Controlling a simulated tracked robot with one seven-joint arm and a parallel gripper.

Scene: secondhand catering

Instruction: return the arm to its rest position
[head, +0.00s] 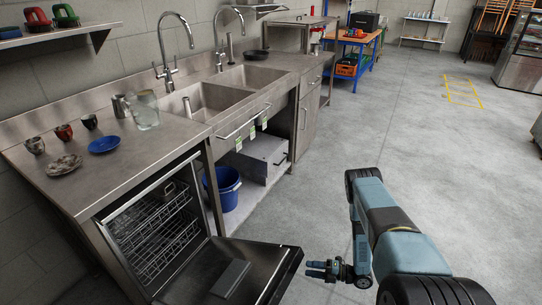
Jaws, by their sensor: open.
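My arm shows at the lower right of the head view, bent, with its thick teal and black links in the foreground. My gripper (317,269) is at the end of it, low over the floor and pointing left. It is open, and I see nothing between its fingers. In the picture it lies just right of the edge of the open dishwasher door (215,270). I cannot tell whether the gap between them is small or large in depth.
The dishwasher's wire rack (155,235) is inside. A blue bucket (224,190) stands under the sink. Open floor (430,150) lies right and ahead.

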